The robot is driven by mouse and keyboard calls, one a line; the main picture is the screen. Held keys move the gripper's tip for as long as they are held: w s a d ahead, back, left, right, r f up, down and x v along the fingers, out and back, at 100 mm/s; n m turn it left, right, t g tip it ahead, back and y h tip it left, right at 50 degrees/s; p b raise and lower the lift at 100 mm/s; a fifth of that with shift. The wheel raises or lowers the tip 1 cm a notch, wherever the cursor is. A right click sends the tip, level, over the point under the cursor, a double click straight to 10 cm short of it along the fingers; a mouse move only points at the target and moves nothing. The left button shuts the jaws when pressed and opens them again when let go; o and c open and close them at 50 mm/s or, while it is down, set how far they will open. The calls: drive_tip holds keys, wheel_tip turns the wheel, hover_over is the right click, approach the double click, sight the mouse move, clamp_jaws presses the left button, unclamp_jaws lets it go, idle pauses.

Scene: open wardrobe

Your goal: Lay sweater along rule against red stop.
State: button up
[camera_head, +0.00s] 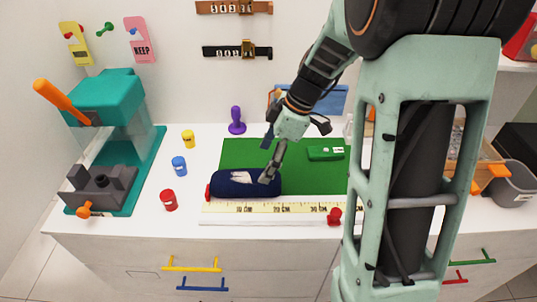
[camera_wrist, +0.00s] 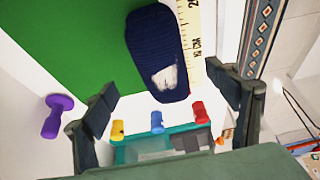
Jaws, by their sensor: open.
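The sweater (camera_head: 235,184) is a rolled navy bundle with a white patch, lying lengthwise along the back edge of the rule (camera_head: 290,208). A small red piece, seemingly the red stop (camera_head: 208,192), shows at the sweater's left end; I cannot tell whether they touch. My gripper (camera_head: 270,174) is open over the sweater's right part in the head view; contact is unclear. In the wrist view the sweater (camera_wrist: 155,45) lies beyond and between the spread fingers (camera_wrist: 165,97), beside the rule (camera_wrist: 196,45). The red stop is not clear there.
A green mat (camera_head: 220,153) lies behind the sweater, with a green case (camera_head: 325,153) on it. Yellow (camera_head: 188,138), blue (camera_head: 179,166) and red (camera_head: 169,200) pegs stand left, near a teal press (camera_head: 105,100). A purple peg (camera_head: 237,121) stands behind. A red knob (camera_head: 334,216) is at the rule's right.

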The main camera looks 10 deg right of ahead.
sight(255, 177)
drive_tip(key=x, duration=0.9)
drive_tip(key=shift+f, duration=0.1)
drive_tip(key=c, duration=1.2)
drive_tip(key=o, duration=1.2)
drive_tip(key=v, duration=1.2)
drive_tip(key=shift+a, duration=0.15)
